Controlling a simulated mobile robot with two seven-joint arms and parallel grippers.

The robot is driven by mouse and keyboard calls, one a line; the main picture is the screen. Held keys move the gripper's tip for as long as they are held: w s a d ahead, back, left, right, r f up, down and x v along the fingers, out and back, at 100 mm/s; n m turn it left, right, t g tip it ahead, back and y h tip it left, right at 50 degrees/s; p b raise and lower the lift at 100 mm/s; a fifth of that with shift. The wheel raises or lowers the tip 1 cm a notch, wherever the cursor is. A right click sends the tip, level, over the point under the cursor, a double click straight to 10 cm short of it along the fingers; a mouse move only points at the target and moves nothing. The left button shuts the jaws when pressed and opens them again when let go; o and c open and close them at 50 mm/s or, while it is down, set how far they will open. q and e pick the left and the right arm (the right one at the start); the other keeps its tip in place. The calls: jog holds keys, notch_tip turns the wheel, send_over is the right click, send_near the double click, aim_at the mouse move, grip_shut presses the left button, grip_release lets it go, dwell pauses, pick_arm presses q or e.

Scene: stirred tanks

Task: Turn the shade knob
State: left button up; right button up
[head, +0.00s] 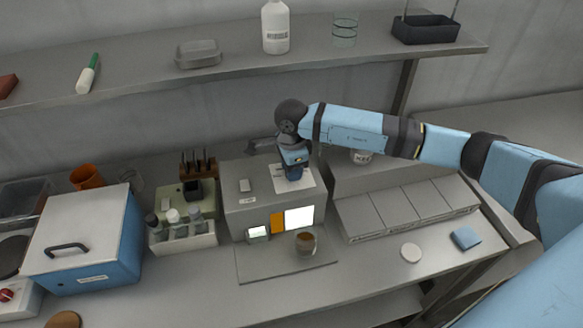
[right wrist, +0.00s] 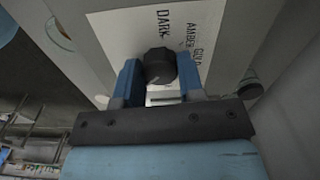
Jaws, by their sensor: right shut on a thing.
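The shade knob (right wrist: 159,66) is a small black knob with a pale pointer line, on a white label plate (right wrist: 200,18) printed with words such as DARK, AMBER and GOLD. In the head view the plate (head: 308,180) lies on top of a grey box (head: 245,212), and the knob is hidden under my gripper. My right gripper (head: 293,178) reaches down to the plate. In the right wrist view its two blue fingers (right wrist: 158,78) are shut on the knob, one on each side. My left gripper is not in view.
A brown cup (head: 306,243) stands before the box's lit window. A white-lidded blue box (head: 85,240) and a rack of bottles (head: 182,233) stand to the left. A grey panelled unit (head: 400,207), a white disc (head: 411,252) and a blue block (head: 466,238) are to the right. A shelf (head: 130,85) runs above.

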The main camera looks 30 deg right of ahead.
jog(key=o, duration=0.9)
notch_tip(320, 180, up, 14)
jog(key=b, duration=0.2)
jog(key=shift+b, duration=0.35)
jog(key=shift+f, duration=0.1)
